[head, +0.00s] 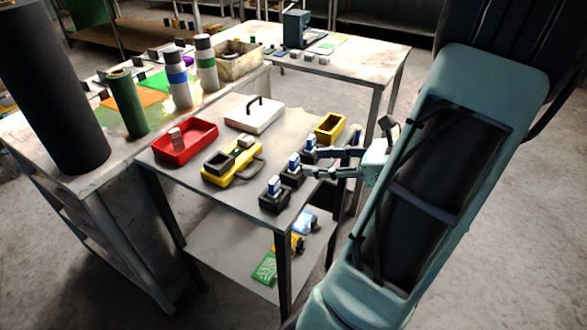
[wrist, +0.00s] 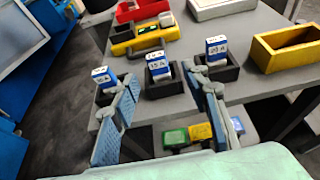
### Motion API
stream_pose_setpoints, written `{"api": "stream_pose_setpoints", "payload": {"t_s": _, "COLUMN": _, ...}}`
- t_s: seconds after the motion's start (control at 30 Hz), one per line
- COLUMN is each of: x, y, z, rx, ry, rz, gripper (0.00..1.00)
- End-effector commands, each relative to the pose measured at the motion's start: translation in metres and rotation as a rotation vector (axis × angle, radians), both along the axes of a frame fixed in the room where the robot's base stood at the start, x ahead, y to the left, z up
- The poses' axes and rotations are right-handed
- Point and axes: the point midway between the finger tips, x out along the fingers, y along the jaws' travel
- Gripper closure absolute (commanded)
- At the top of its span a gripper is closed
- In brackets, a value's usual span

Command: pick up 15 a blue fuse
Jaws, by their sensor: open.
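Three blue-and-white fuses stand upright in separate black holders along the table's edge. The middle fuse (wrist: 158,66) reads as 15 A in the wrist view; in the head view it is the middle one (head: 293,161). The left fuse (wrist: 103,77) and the right fuse (wrist: 216,48) have labels too small to read surely. My gripper (wrist: 162,84) is open and empty. Its fingers point at the middle holder (wrist: 163,88), one to each side of the fuse in the picture, and appear short of it. In the head view my gripper (head: 313,163) reaches in from the right.
An empty yellow box (head: 330,127) stands beyond the holders. A yellow device (head: 232,168), a red tray (head: 184,142) and a white handled lid (head: 254,114) lie further in on the grey table. Coloured packets (head: 265,269) lie on the shelf below.

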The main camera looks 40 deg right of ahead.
Motion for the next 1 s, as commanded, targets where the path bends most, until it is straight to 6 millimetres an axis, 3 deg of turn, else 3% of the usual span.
{"api": "stream_pose_setpoints", "payload": {"t_s": 0.6, "x": 0.061, "y": 0.029, "z": -0.027, "rx": -0.002, "ry": 0.000, "rz": 0.002, "gripper": 0.58}}
{"api": "stream_pose_setpoints", "payload": {"t_s": 0.87, "x": 0.064, "y": 0.030, "z": -0.028, "rx": -0.003, "ry": 0.001, "rz": 0.000, "gripper": 0.58}}
{"api": "stream_pose_setpoints", "payload": {"t_s": 1.0, "x": 0.064, "y": 0.030, "z": -0.028, "rx": -0.003, "ry": 0.001, "rz": 0.000, "gripper": 0.70}}
